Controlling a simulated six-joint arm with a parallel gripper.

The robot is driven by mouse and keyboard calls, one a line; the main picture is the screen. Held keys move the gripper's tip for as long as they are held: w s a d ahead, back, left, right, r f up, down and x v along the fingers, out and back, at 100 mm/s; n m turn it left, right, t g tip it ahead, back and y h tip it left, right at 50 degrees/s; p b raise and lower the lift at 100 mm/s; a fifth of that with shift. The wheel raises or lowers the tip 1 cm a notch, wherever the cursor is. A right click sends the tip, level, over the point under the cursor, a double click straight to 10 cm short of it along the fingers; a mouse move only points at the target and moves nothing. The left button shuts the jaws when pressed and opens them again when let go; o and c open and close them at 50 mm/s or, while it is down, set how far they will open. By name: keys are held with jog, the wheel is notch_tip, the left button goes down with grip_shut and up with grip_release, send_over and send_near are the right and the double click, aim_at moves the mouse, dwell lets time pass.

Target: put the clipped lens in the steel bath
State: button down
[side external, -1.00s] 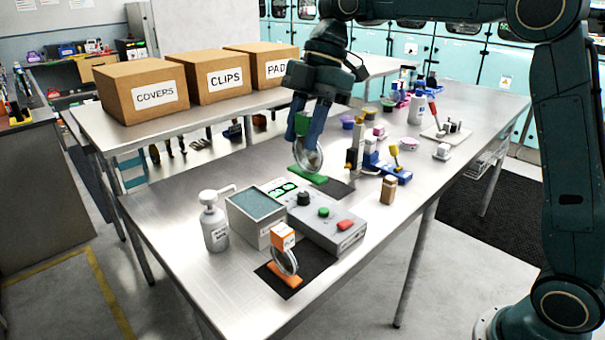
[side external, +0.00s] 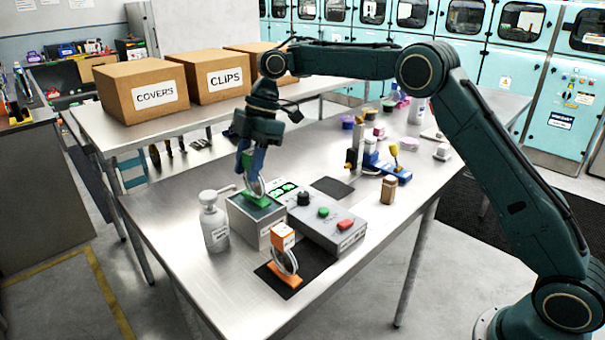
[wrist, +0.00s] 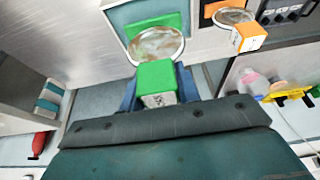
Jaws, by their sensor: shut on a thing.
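My gripper (side external: 247,165) is shut on the green clip of a round lens (side external: 257,187). The lens hangs upright below the fingers, with a green piece at its lower edge. The steel bath (side external: 276,235) is a square open tank with blue-green liquid. The lens is over the bath, its lower edge close to the rim; I cannot tell whether it touches the liquid. In the wrist view the green clip (wrist: 156,80) sits between the fingers, with the lens ring (wrist: 156,45) beyond and the bath (wrist: 112,12) behind it.
A second lens with an orange clip (side external: 283,236) stands on a dark mat in front of the bath. A white pump bottle (side external: 215,228) stands close left. A grey control box (side external: 328,228) with buttons is close right. Behind it, a dark mat (side external: 333,187) is empty.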

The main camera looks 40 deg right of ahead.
aim_at(252, 191)
jog(key=shift+f, duration=0.1)
jog(key=shift+f, duration=2.2)
jog(key=shift+f, duration=1.75)
jog(key=shift+f, duration=0.15)
jog(key=c, duration=1)
grip_release()
